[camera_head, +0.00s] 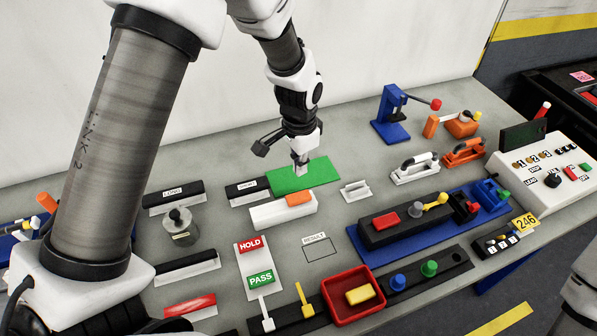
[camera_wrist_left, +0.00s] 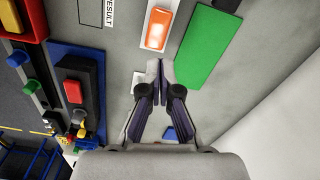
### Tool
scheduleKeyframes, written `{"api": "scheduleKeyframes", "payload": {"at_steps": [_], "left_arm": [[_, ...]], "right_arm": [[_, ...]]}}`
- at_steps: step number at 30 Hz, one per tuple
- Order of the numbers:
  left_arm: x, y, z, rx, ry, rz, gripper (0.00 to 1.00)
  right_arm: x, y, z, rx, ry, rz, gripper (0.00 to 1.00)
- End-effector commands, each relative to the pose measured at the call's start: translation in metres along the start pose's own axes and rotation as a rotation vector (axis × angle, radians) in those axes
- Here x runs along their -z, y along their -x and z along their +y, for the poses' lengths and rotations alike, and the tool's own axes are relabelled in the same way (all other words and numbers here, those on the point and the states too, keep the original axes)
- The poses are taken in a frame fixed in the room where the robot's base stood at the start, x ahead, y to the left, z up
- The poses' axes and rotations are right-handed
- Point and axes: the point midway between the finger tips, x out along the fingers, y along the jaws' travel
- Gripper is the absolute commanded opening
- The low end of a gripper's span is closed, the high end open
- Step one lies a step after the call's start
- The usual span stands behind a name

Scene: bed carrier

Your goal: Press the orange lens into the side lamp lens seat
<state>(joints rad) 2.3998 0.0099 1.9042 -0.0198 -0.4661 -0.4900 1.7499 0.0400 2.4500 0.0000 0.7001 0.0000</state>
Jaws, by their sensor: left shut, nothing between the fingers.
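The orange lens (camera_head: 298,199) lies on the right end of a white block (camera_head: 272,214), in front of the green mat. In the left wrist view the lens (camera_wrist_left: 158,28) lies within a white rectangular surround (camera_wrist_left: 149,48); I cannot tell how deep it sits. My left gripper (camera_head: 299,169) points down above the green mat, behind the lens and apart from it. Its fingers are shut and empty; the fingertips (camera_wrist_left: 160,66) show just below the lens in the left wrist view. My right gripper is out of view.
The green mat (camera_head: 310,176) lies behind the white block. HOLD and PASS labels (camera_head: 252,244) lie in front. Bare grey table surrounds the RESULT outline (camera_head: 321,252).

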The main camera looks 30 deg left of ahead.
Motion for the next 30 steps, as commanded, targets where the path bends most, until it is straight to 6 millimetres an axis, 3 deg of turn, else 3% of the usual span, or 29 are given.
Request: {"api": "scheduleKeyframes", "payload": {"at_steps": [2,8,18,30], "left_arm": [[-0.002,-0.012,0.001,-0.006,-0.095,-0.008,0.0],[-0.006,-0.033,0.003,-0.017,-0.088,-0.024,0.0],[-0.008,-0.079,0.004,-0.017,-0.086,-0.024,0.0],[-0.008,-0.081,0.004,-0.017,-0.085,-0.024,0.0]], "right_arm": [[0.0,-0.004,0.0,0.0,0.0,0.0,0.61],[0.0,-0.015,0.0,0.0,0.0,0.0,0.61],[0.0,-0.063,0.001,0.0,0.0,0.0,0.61],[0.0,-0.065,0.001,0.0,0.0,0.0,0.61]]}}
